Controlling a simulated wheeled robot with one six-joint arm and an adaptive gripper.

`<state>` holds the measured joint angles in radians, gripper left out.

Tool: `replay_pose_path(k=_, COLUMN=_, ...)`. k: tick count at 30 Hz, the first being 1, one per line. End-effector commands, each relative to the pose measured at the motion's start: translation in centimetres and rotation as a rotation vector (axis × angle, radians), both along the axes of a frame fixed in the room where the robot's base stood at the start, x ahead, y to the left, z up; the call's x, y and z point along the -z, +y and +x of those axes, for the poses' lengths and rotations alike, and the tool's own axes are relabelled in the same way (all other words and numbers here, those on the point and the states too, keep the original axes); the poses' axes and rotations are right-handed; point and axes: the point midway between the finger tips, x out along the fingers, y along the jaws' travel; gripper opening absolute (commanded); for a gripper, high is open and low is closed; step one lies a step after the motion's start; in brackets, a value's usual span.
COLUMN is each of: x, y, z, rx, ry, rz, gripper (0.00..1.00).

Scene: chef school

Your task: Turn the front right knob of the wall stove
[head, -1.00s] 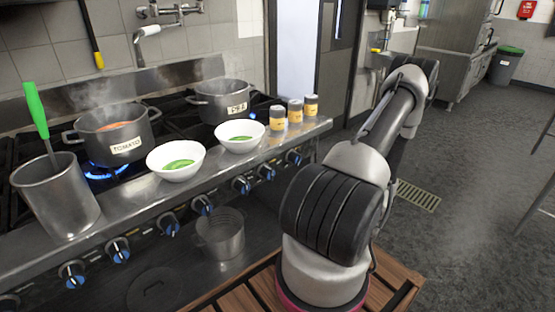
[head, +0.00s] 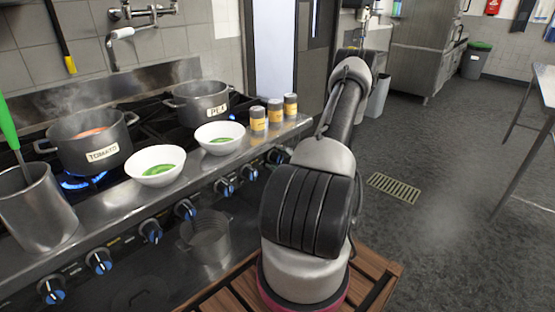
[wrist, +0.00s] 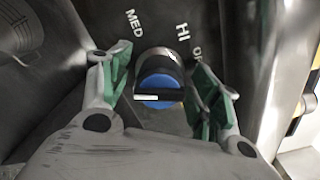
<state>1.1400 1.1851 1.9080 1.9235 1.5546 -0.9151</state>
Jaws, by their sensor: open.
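The stove's front panel carries a row of blue-and-black knobs in the head view, and the rightmost one (head: 276,155) is partly beside my arm. In the wrist view, one round blue knob (wrist: 158,88) with a black grip bar and a white mark sits between the fingers. The lettering "MED" and "HI" shows above it, with a partly covered label at right. My gripper (wrist: 159,75) is open, with green-padded fingers on either side of the knob. Whether they touch it I cannot tell. In the head view the gripper is hidden.
Two bowls (head: 155,180), several jars (head: 258,120) and a metal utensil pot (head: 38,215) stand along the stove ledge. Steaming pots (head: 92,152) sit behind, over a blue flame. A metal pot (head: 207,238) stands below the knobs.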

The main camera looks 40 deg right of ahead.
Motion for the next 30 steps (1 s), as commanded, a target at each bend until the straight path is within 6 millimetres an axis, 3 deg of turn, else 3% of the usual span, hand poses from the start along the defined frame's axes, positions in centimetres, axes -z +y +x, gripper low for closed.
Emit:
replay_pose_path(k=5, x=0.0, y=0.0, z=-0.01, rx=0.0, ry=0.0, rz=0.0, gripper=0.6)
replay_pose_path(k=12, x=0.01, y=0.0, z=-0.02, rx=-0.001, ry=0.001, rz=0.0, gripper=0.17)
replay_pose_path(k=22, x=0.02, y=0.01, z=-0.04, rx=-0.001, ry=0.003, rz=0.029, gripper=0.17)
replay_pose_path(k=30, x=0.02, y=0.01, z=-0.05, rx=-0.001, ry=0.015, rz=0.175, gripper=0.17)
